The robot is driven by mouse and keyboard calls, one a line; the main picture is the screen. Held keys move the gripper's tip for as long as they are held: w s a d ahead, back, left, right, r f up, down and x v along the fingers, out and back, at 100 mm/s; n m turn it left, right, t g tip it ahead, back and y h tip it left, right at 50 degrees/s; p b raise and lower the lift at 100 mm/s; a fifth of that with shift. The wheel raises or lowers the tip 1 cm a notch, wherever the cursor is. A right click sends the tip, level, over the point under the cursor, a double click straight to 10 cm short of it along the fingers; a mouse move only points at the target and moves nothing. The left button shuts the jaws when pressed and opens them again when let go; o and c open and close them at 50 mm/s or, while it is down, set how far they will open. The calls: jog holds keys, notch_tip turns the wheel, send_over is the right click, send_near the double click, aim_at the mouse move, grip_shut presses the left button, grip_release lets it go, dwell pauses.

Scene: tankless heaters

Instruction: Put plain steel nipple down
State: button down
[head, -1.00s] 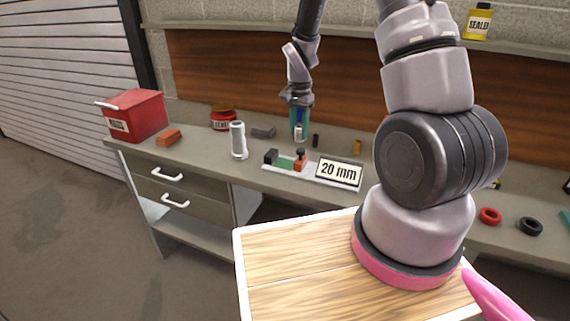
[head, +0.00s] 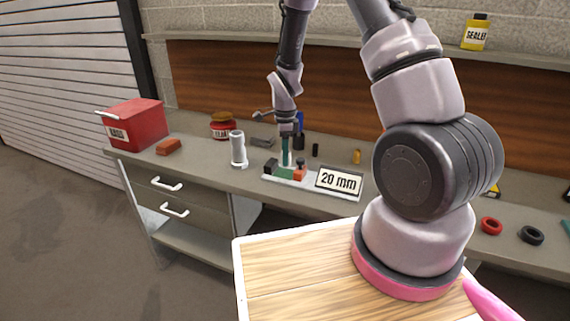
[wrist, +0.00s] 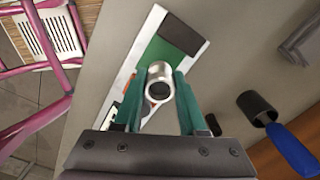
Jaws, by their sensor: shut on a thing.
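My gripper (head: 287,152) points down over the white tray (head: 268,179) on the workbench. In the wrist view its two teal fingers (wrist: 160,86) are shut on the plain steel nipple (wrist: 158,72), a short silvery tube seen end-on. The nipple overlaps the tray's green pad (wrist: 163,48); I cannot tell whether it touches it. In the head view the fingers largely hide it.
A pale upright cylinder (head: 238,150) stands left of the tray. A black cup (wrist: 256,106) and blue handle (wrist: 292,148) are close by on the right in the wrist view. A red box (head: 135,124), orange block (head: 169,147) and red jar (head: 223,127) stand farther left.

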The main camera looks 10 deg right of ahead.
jog(key=shift+f, duration=1.6)
jog(key=shift+c, duration=2.3)
grip_release()
jog(key=shift+f, duration=0.15)
